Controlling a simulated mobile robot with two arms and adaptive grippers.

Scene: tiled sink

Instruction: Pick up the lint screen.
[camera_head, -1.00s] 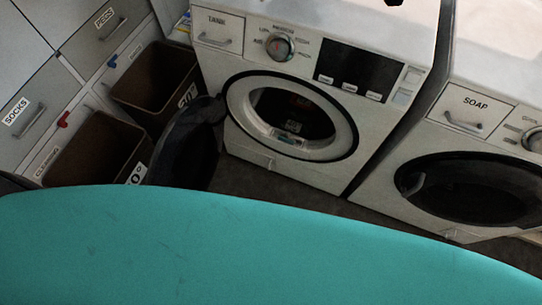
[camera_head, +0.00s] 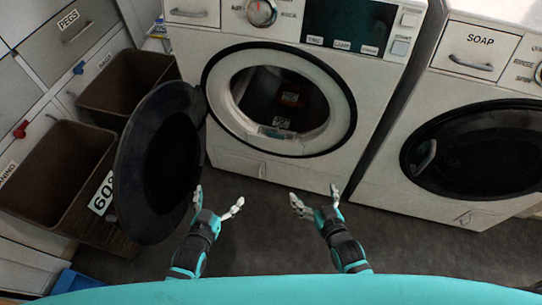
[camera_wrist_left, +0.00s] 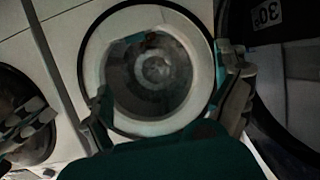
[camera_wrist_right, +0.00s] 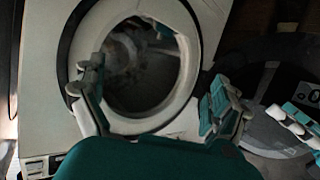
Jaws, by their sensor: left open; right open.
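I cannot make out the lint screen for certain. A small pale piece with a bluish part (camera_head: 275,132) sits at the lower lip of the open machine's round opening (camera_head: 236,92); it may be the screen. My left gripper (camera_head: 218,202) is open and empty, below and left of the opening, beside the swung-out door. My right gripper (camera_head: 316,200) is open and empty, below and right of the opening. Both are apart from the machine. The opening also shows between the open fingers in the left wrist view (camera_wrist_left: 92,62) and the right wrist view (camera_wrist_right: 190,65).
The dark round door (camera_head: 130,170) stands open close to my left arm. Brown bins (camera_head: 45,175) stand at the left. A second machine (camera_head: 385,185) with its door shut stands at the right. The floor between (camera_head: 265,240) is clear.

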